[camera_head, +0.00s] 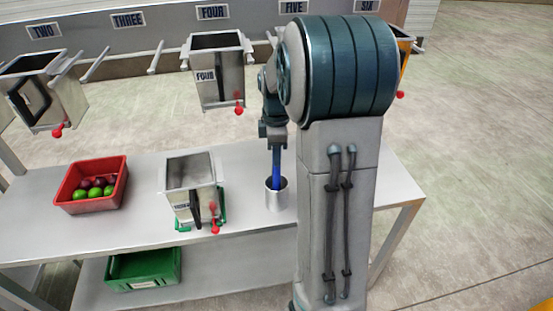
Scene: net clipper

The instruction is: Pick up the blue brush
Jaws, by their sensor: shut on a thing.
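The blue brush (276,171) stands upright, with its lower end inside a silver metal cup (277,199) on the table. My gripper (276,147) is directly above the cup, pointing down, and is shut on the upper part of the brush. The lower end of the brush is hidden inside the cup. The fingers are small and dark in this view, and part of my arm stands in front at the right.
A metal hopper (190,170) on a green base stands left of the cup. A red crate (72,206) of fruit is further left, a green crate (165,262) below. Hoppers hang above the table, including one marked FOUR (220,85). The table (395,190) is bare at right.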

